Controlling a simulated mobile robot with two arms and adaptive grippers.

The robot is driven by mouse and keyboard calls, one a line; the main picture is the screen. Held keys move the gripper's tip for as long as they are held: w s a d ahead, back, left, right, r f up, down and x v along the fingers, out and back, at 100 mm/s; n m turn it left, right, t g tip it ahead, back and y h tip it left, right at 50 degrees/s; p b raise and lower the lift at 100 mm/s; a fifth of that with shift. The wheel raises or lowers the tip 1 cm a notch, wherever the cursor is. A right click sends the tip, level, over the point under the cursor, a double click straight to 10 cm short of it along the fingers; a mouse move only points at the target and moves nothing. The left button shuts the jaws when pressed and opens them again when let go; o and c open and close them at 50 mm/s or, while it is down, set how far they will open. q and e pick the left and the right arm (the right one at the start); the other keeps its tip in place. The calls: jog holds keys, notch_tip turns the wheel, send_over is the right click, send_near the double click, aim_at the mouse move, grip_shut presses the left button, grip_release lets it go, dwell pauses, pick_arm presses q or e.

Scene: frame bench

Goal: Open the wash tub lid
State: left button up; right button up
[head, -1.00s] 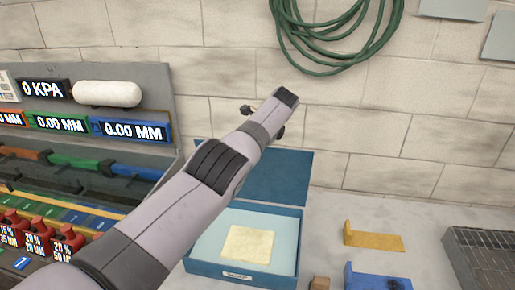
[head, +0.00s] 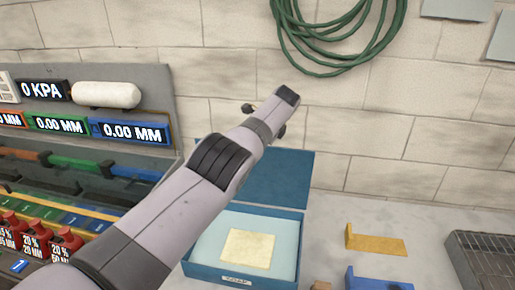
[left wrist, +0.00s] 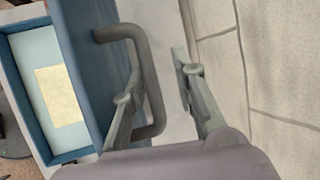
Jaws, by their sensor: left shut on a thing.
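The blue wash tub (head: 205,270) stands on the bench with a pale blue inside and a cream square in it. Its blue lid (head: 275,178) is raised at the tub's back edge, leaving the tub uncovered. My left arm crosses the head view from the lower left over the tub and lid, and its fingers are hard to make out there. In the left wrist view my left gripper (left wrist: 156,65) is at the lid's grey handle (left wrist: 154,85), with a finger on each side of the bar, shut on it. The lid (left wrist: 88,60) shows beside it. My right gripper is out of view.
A brick wall with a green hose coil (head: 335,45) rises close behind. A yellow bracket (head: 375,243), a blue part (head: 375,280) and a wire rack (head: 485,255) are to the right. A panel with readouts (head: 128,131) and red bottles (head: 66,240) are left.

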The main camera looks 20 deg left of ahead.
pick_arm(q)
jog(key=shift+s+f, duration=0.25)
jog(key=shift+d, duration=0.1)
jog(key=shift+d+r, duration=0.2)
jog(key=shift+r, duration=0.5)
jog(key=v, duration=1)
jog(key=shift+r, duration=0.4)
jog(key=shift+s+d, duration=0.15)
